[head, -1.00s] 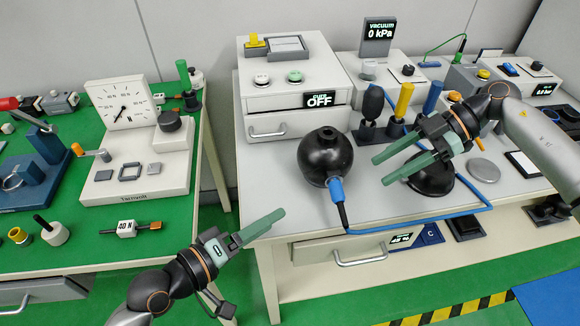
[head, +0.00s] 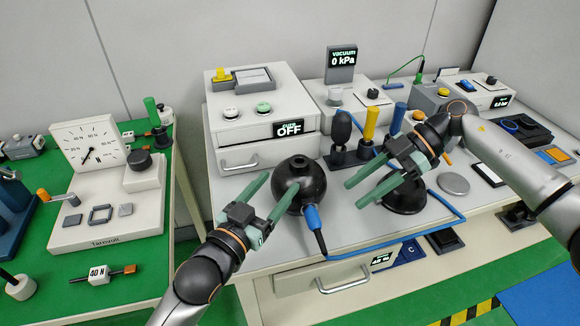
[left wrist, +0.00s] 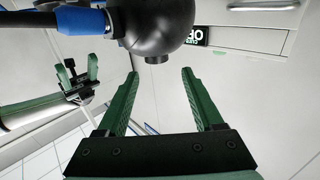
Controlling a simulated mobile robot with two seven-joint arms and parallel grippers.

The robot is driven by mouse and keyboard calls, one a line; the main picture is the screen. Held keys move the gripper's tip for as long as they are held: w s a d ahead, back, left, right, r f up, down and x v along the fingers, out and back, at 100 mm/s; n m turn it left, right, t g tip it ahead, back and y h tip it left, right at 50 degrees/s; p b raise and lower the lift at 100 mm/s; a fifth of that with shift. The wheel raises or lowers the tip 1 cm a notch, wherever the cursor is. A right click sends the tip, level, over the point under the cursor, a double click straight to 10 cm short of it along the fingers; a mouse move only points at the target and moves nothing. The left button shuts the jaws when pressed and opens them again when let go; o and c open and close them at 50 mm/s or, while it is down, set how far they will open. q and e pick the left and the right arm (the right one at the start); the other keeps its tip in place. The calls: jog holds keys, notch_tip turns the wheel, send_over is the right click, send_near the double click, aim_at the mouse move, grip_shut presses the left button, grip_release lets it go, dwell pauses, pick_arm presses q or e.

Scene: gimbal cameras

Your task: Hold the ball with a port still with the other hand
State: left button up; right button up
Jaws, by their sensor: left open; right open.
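The black ball with a port (head: 301,201) sits on the grey bench top, with a blue plug and cable (head: 313,217) at its front. My left gripper (head: 281,182) is open at the ball's left side in the head view, its fingers overlapping the ball's outline. In the left wrist view the ball (left wrist: 160,28) lies beyond the open fingertips (left wrist: 160,73), a short stub pointing toward the gap; nothing is between the fingers. My right gripper (head: 354,193) is open and empty, right of the ball and above a black dome (head: 404,204); it also shows in the left wrist view (left wrist: 78,76).
A cure box (head: 262,115) stands behind the ball. A rack with upright black, yellow and blue tools (head: 369,124) is behind the right gripper. A blue tube (head: 390,241) runs along the bench front. A force gauge (head: 90,145) stands on the green bench at left.

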aim_at(291, 167)
pick_arm(q)
jog(key=x, duration=0.9)
jog(key=shift+f, duration=0.1)
grip_shut()
jog(key=shift+a+f, duration=0.1)
dwell(1.2)
